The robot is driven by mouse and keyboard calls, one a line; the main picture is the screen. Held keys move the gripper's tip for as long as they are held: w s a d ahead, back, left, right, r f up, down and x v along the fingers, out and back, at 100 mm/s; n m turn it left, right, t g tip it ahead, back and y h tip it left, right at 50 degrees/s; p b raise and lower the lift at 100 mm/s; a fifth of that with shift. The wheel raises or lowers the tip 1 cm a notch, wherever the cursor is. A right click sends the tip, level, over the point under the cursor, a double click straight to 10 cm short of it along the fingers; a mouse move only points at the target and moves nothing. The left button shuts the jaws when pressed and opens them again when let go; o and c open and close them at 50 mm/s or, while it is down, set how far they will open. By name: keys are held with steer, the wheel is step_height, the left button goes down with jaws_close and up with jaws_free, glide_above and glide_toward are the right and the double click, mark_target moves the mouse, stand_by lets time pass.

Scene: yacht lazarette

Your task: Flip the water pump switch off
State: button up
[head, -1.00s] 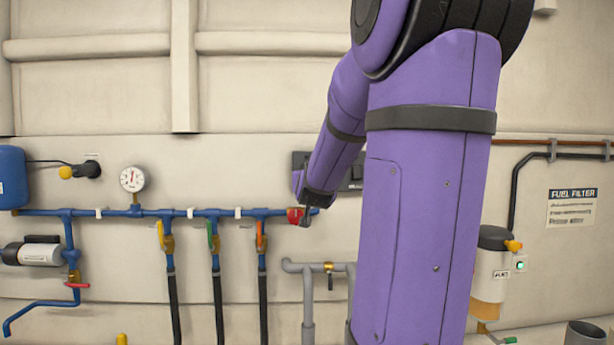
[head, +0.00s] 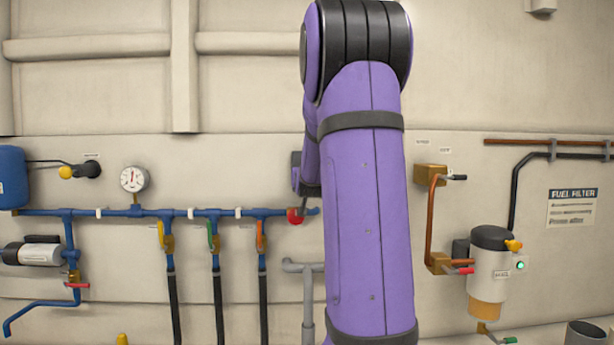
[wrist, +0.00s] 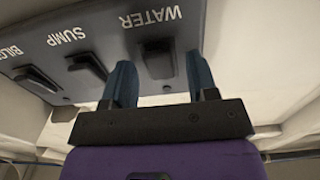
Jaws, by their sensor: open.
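The water pump switch (wrist: 157,60) is a dark rocker under the upside-down word WATER on a grey panel (wrist: 110,32) in the wrist view. My gripper (wrist: 160,80) is open, with its two blue fingers on either side of this switch. The fingers look close to the panel; I cannot tell whether they touch it or the rocker. The sump switch (wrist: 88,66) and bilge switch (wrist: 37,80) are to the left.
Blue pipework (head: 115,212) with a gauge (head: 133,180) and several coloured valve levers lines the wall left of my arm. A red valve knob (head: 294,216) sits just below the panel. A copper pipe (head: 430,215) and a fuel filter (head: 490,265) are to the right.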

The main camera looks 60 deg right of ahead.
steer(key=c, duration=0.9)
steer(key=shift+f+t+h, duration=0.15)
steer(key=shift+t+h, duration=0.35)
steer(key=shift+h, duration=0.1)
steer(key=o, duration=0.9)
